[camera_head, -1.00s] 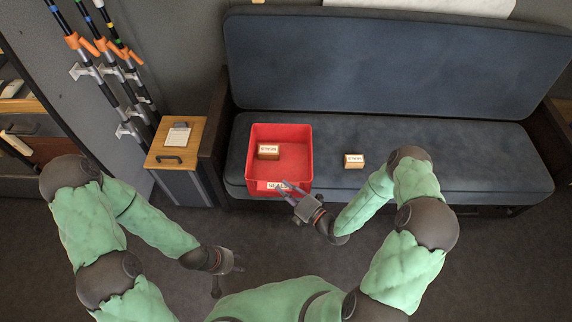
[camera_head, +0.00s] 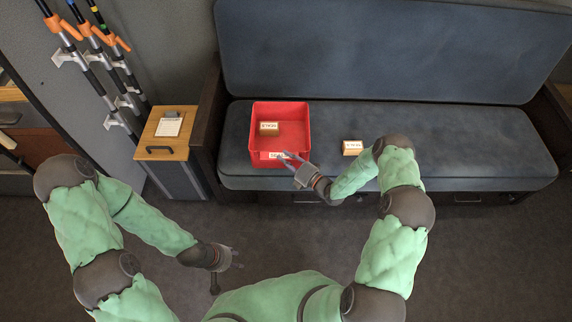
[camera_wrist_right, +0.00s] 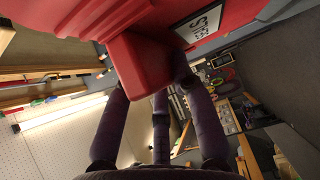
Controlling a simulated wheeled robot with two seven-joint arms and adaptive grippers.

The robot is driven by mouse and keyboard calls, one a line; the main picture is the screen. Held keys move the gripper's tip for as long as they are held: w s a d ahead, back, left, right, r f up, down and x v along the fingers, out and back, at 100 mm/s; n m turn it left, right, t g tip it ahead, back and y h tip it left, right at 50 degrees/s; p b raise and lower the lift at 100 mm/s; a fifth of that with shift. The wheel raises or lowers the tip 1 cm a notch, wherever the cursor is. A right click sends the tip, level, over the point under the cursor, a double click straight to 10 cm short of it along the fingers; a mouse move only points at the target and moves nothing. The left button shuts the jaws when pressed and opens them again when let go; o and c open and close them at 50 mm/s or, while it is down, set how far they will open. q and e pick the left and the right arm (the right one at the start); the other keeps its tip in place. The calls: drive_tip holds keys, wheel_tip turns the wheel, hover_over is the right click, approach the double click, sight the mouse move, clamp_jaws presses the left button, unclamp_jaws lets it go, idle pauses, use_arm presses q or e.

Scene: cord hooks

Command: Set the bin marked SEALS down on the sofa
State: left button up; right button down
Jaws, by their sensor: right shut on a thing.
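The red open bin (camera_head: 305,140) is over the left part of the sofa seat (camera_head: 440,150), upright in the head view. I cannot tell whether its base touches the cushion. A small brown box with a white label (camera_head: 269,129) is inside it. My right gripper (camera_head: 291,160) is shut on the bin's front, by its label. The right wrist view shows its fingers around a red projecting part (camera_wrist_right: 140,75), beside a plate reading SEALS (camera_wrist_right: 200,22). My left gripper (camera_head: 234,258) is empty and looks open, low over the floor, away from the bin.
Another small labelled box (camera_head: 352,148) lies on the seat, right of the bin. A dark armrest (camera_head: 208,130) stands close on the bin's left. A wooden-topped cabinet (camera_head: 167,135) and rods on wall hooks (camera_head: 110,75) are further left. The right part of the seat is clear.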

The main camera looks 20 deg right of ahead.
drive_tip(key=shift+w+d+f, duration=0.15)
drive_tip(key=shift+w+f, duration=0.1)
drive_tip(key=shift+f, duration=0.05)
wheel_tip(320, 180, down, 3)
drive_tip(key=shift+w+f+b, duration=0.1)
drive_tip(key=shift+b, duration=0.7)
drive_tip(key=c, duration=1)
unclamp_jaws()
drive_tip(key=shift+f, duration=0.15)
drive_tip(key=shift+c, duration=0.2)
